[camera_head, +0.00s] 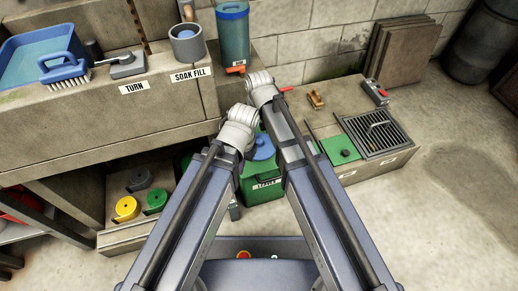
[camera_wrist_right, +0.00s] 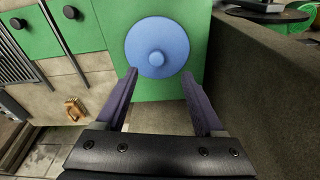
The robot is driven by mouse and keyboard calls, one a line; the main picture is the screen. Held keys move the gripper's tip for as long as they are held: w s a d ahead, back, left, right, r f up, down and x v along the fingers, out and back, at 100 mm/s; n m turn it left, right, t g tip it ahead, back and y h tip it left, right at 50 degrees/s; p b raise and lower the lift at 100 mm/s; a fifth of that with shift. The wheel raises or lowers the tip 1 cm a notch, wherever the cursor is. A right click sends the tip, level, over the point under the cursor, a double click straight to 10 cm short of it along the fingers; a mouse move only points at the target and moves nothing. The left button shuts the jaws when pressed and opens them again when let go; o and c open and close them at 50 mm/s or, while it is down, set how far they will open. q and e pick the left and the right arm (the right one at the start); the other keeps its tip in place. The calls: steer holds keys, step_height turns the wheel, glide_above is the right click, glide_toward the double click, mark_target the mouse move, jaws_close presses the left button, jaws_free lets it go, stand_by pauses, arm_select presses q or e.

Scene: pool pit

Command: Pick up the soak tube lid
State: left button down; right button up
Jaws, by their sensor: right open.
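A blue round lid with a raised knob (camera_wrist_right: 157,52) lies on a green surface in the right wrist view. In the head view the blue lid (camera_head: 262,147) shows partly, on top of the green bin (camera_head: 262,190), between my two arms. My right gripper (camera_wrist_right: 160,74) is open and empty, its two dark fingers pointing at the lid, with the knob lying between and just beyond the fingertips. I cannot tell how far above it they are. In the head view my arm links hide the right fingers. My left gripper's fingers do not show.
A concrete bench with a black grate (camera_head: 378,132) and a green plate (camera_head: 339,149) stands to the right. A grey cup (camera_head: 187,45) and a teal cylinder (camera_head: 233,38) stand on the upper ledge. A dark wall (camera_wrist_right: 250,85) rises close beside my right finger.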

mark_target(259, 141)
steer(key=shift+w+d+f+b, duration=0.1)
steer(key=shift+w+f+b, duration=0.15)
steer(key=shift+f+b, duration=1.05)
steer(key=shift+w+d+f+b, duration=0.1)
steer(key=shift+w+f+b, duration=0.1)
steer(key=shift+f+b, duration=1.1)
steer(key=shift+w+d+f+b, duration=0.1)
steer(key=shift+w+f+b, duration=0.15)
steer(key=shift+f+b, duration=1)
steer(key=shift+a, duration=0.1)
jaws_close()
